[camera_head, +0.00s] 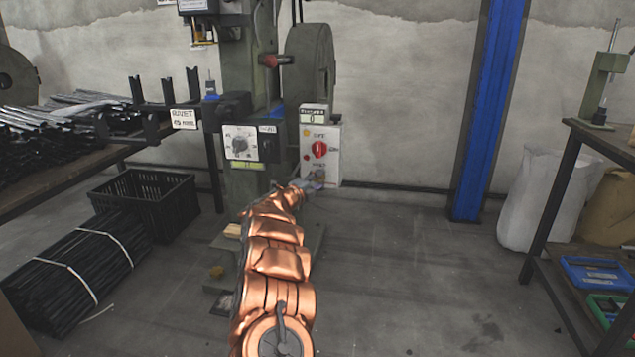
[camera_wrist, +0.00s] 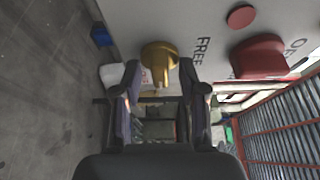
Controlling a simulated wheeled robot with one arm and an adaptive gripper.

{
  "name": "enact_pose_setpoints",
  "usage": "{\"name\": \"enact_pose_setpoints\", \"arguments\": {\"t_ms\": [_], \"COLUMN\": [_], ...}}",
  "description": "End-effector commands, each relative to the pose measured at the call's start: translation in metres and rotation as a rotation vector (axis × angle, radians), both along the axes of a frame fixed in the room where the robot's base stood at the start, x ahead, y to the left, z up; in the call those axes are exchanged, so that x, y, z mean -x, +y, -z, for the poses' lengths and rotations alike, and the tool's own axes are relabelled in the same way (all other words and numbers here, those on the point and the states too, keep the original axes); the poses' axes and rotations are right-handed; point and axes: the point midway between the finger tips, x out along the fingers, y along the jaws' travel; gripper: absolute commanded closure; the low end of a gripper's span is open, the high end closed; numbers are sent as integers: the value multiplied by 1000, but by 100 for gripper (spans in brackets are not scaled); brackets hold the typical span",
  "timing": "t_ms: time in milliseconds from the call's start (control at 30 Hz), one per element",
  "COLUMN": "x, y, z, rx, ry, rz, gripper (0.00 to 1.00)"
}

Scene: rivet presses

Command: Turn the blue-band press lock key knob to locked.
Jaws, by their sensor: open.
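A brass-yellow key knob (camera_wrist: 160,58) projects from the pale panel of a control box in the wrist view, close to the printed word FREE. My gripper (camera_wrist: 160,82) is open, with one finger on each side of the knob's protruding grip; I cannot tell whether either finger touches it. The control box (camera_head: 333,163) is on the press (camera_head: 247,187) in the head view, where my gripper (camera_head: 314,184) reaches its lower edge and largely hides the key knob.
A red rotary switch (camera_head: 319,149) sits above my gripper on the same box; it also shows in the wrist view (camera_wrist: 258,58), beside a red button (camera_wrist: 240,16). A grey dial box (camera_head: 240,146) is to the left. Open floor (camera_head: 410,270) lies to the right.

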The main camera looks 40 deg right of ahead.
Motion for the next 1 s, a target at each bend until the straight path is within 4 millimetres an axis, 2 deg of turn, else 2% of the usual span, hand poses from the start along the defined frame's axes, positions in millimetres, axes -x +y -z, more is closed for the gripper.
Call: {"name": "enact_pose_setpoints", "arguments": {"t_ms": [367, 1000], "x": [1, 17], "y": [7, 82], "z": [0, -1], "rx": [-1, -1], "ry": [0, -1], "rz": [0, -1], "gripper": [58, 58]}}
